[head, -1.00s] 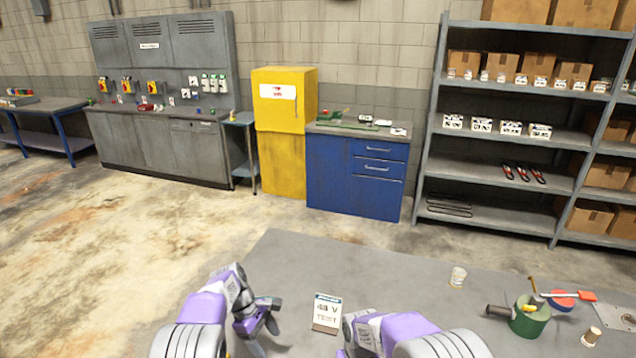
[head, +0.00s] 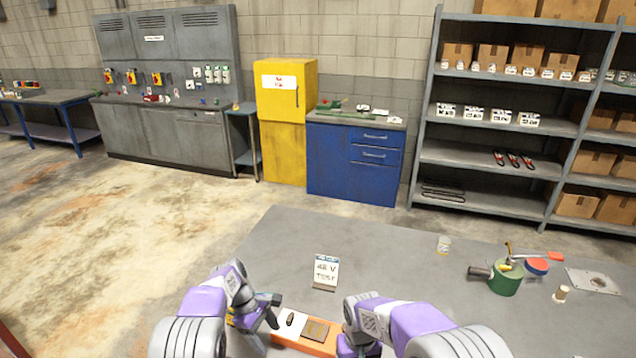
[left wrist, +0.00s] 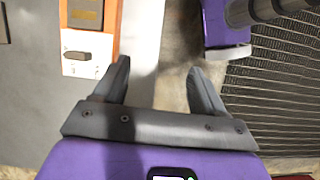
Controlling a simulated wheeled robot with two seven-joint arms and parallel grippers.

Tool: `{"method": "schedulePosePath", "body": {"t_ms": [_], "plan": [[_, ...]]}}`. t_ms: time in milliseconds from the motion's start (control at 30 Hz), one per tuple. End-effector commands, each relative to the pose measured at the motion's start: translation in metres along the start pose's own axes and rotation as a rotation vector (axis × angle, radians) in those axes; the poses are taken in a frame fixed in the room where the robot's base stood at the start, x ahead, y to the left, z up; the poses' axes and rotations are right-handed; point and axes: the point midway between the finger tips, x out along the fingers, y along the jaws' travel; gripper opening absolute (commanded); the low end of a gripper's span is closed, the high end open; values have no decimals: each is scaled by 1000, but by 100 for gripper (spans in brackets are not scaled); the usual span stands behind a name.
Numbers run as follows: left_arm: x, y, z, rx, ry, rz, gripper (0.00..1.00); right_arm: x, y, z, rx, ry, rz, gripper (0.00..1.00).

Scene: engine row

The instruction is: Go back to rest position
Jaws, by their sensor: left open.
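My left gripper (head: 262,312) is at the near edge of the grey table (head: 400,262). Its two fingers stand apart with nothing between them in the left wrist view (left wrist: 160,85). My right arm (head: 400,325) comes in from the right, and its gripper (head: 355,348) is at the bottom of the head view, its fingertips hidden. An orange device with a white panel (head: 291,322) lies between the two grippers. It also shows at the upper left of the left wrist view (left wrist: 92,40), beside my left fingers and apart from them.
A "48 V TEST" card (head: 325,272) stands on the table. A small cup (head: 443,245), a green cylindrical part (head: 505,280), a small peg (head: 562,294) and a metal plate (head: 593,281) are at the right. Shelves (head: 490,150), a blue cabinet (head: 330,165) and a yellow cabinet (head: 283,150) stand beyond.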

Motion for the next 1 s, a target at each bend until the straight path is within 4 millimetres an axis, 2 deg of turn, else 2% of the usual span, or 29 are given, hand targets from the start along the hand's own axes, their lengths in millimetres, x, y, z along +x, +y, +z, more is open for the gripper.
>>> {"method": "schedulePosePath", "body": {"t_ms": [33, 167, 367, 467, 567, 700, 800, 900, 1000], "plan": [[20, -9, -10, 4, 2, -10, 71, 19, 4, 6, 9, -14, -8, 74], [54, -24, -27, 45, 22, -12, 71, 52, 7, 15, 22, -18, -32, 74], [114, -56, -49, 135, 57, -22, 71, 107, 12, 35, 54, -26, -76, 74], [150, -79, -57, 202, 74, -31, 71, 139, 13, 51, 76, -29, -106, 74], [193, -111, -62, 302, 90, -40, 71, 179, 14, 73, 111, -33, -145, 74], [257, -166, -52, 513, 109, -36, 71, 237, 9, 117, 185, -33, -218, 74], [289, -201, -33, 675, 114, -10, 71, 267, 1, 147, 242, -24, -268, 74], [307, -227, -12, 814, 118, 29, 71, 285, -7, 170, 295, -11, -308, 74], [315, -244, 6, 917, 124, 69, 71, 294, -13, 185, 334, 3, -335, 74]]}}
